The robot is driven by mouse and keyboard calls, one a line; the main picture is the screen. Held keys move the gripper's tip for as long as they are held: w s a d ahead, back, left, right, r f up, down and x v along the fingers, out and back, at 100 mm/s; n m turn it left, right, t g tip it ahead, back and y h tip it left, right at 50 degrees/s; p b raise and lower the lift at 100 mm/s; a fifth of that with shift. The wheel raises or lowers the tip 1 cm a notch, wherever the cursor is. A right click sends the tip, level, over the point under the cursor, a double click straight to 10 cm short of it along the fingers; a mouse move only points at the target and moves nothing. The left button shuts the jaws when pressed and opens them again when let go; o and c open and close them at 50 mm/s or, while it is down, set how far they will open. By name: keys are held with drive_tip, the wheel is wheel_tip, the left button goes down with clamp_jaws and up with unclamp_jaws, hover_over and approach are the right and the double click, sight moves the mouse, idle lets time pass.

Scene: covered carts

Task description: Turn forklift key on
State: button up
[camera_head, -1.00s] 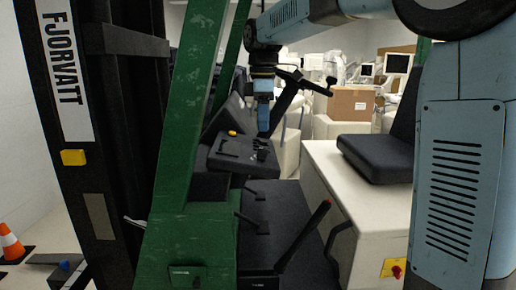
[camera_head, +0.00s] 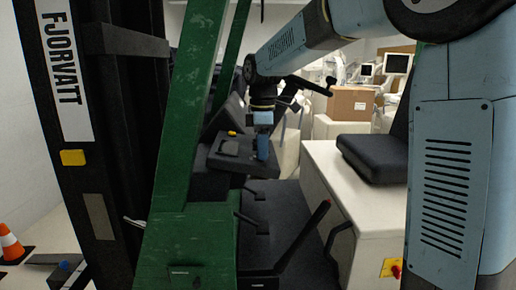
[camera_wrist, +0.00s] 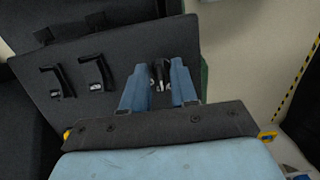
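The forklift's dark dash panel (camera_head: 232,160) is in the head view; it fills the upper part of the wrist view (camera_wrist: 120,50). My gripper (camera_head: 262,155) points down at the right side of this panel. In the wrist view its two blue fingers (camera_wrist: 160,85) are apart. A small dark key-like piece with a metallic part (camera_wrist: 161,75) stands between them, with narrow gaps visible on both sides. Whether either finger touches it I cannot tell. In the head view the gripper hides this piece.
Two black levers (camera_wrist: 75,77) stand on the panel left of my fingers. The steering wheel bar (camera_head: 308,84) is close behind my wrist. A green mast post (camera_head: 185,140) stands left, and a black seat (camera_head: 372,158) right. A red-tipped lever (camera_head: 318,213) rises below.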

clamp_jaws()
drive_tip(key=shift+a, duration=0.3)
drive_tip(key=shift+d, duration=0.2)
drive_tip(key=m, duration=0.3)
drive_tip(key=m+g, duration=0.1)
drive_tip(key=shift+w+d+m, duration=0.15)
drive_tip(key=shift+d+m, duration=0.1)
drive_tip(key=shift+m, duration=0.05)
drive_tip(key=m, duration=0.4)
drive_tip(key=shift+d+f+g+y, duration=0.1)
drive_tip(key=shift+g+y, duration=0.2)
drive_tip(key=shift+m+g+y, duration=0.3)
drive_tip(key=shift+m, duration=1.3)
drive_tip(key=shift+f, duration=0.1)
